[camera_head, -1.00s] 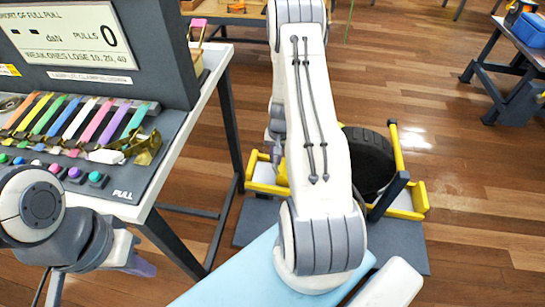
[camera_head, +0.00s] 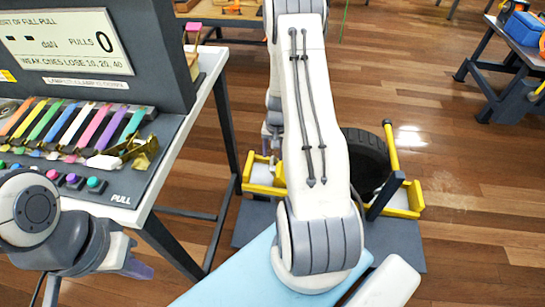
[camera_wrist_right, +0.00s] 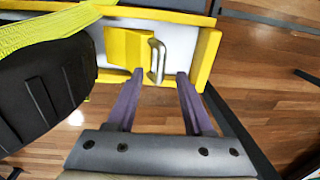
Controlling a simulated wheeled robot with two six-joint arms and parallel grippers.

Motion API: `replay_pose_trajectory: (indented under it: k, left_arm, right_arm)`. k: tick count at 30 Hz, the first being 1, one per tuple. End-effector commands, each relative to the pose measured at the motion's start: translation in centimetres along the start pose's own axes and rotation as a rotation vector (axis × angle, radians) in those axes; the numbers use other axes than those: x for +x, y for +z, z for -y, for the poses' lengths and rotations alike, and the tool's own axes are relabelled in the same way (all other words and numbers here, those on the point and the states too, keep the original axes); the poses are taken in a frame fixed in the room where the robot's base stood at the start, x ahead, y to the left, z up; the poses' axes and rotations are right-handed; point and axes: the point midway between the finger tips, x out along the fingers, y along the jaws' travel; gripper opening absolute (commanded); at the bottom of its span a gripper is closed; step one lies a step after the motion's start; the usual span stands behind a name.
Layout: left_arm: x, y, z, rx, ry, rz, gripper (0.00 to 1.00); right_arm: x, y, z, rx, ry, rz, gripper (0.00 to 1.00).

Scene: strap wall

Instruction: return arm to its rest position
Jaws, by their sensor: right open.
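My right arm (camera_head: 318,130) reaches forward over the floor, from the blue surface at the bottom to the yellow-edged rig. In the right wrist view my right gripper (camera_wrist_right: 160,74) is open, with two purple fingers apart and nothing held. A metal handle (camera_wrist_right: 157,62) on a yellow plate shows just beyond and between the fingertips; I cannot tell whether they touch it. In the head view the right gripper is mostly hidden behind its own arm. My left gripper (camera_head: 138,269) is low at the left, beside the bench; only part of its purple fingers shows, so its opening is unclear.
A black tyre (camera_head: 368,160) stands in the yellow-edged rig (camera_head: 402,200), with a yellow strap (camera_wrist_right: 40,30) across it. The bench at left carries a display panel (camera_head: 75,45) and several coloured straps (camera_head: 85,125). Open wooden floor lies to the right.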

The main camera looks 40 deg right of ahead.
Motion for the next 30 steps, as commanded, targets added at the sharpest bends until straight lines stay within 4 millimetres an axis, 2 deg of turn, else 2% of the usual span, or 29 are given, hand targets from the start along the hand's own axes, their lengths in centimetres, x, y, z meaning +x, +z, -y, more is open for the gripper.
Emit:
replay_pose_trajectory:
  k: [1, 3, 9, 13, 19, 22, 26, 29, 30]
  left_arm:
    - [-0.5, 0.0, 0.0, 0.000, 0.000, 0.000, 0.00]
    - [-0.8, 0.0, -0.1, 0.000, 0.000, 0.000, 0.00]
    - [-1.3, -0.1, -0.1, 0.000, 0.000, 0.000, 0.00]
    - [-1.4, -0.1, -0.1, 0.000, 0.000, 0.000, 0.00]
    - [-1.4, -0.1, -0.1, 0.000, 0.000, 0.000, 0.00]
    - [-1.4, -0.1, -0.1, 0.000, 0.000, 0.000, 0.00]
    - [-1.4, -0.1, -0.1, 0.000, 0.000, 0.000, 0.00]
    - [-1.4, -0.1, -0.1, 0.000, 0.000, 0.000, 0.00]
    - [-1.4, -0.1, -0.1, 0.000, 0.000, 0.000, 0.00]
  right_arm:
    - [-1.5, -0.1, 0.0, 0.001, -0.001, -0.004, 0.52]
    - [-2.9, -0.1, 0.0, 0.001, -0.001, -0.004, 0.52]
    - [-5.8, 0.0, 0.0, 0.001, 0.000, -0.001, 0.52]
    - [-6.6, 0.0, 0.0, 0.002, 0.000, 0.000, 0.52]
    - [-6.8, 0.0, 0.0, 0.001, 0.000, 0.001, 0.52]
    - [-7.3, 0.3, 0.5, -0.020, 0.000, -0.005, 0.52]
    - [-9.9, 2.6, 3.5, -0.147, 0.001, -0.033, 0.52]
    - [-13.2, 6.3, 6.8, -0.320, -0.001, -0.069, 0.52]
    - [-14.4, 8.2, 8.0, -0.396, -0.003, -0.085, 0.52]
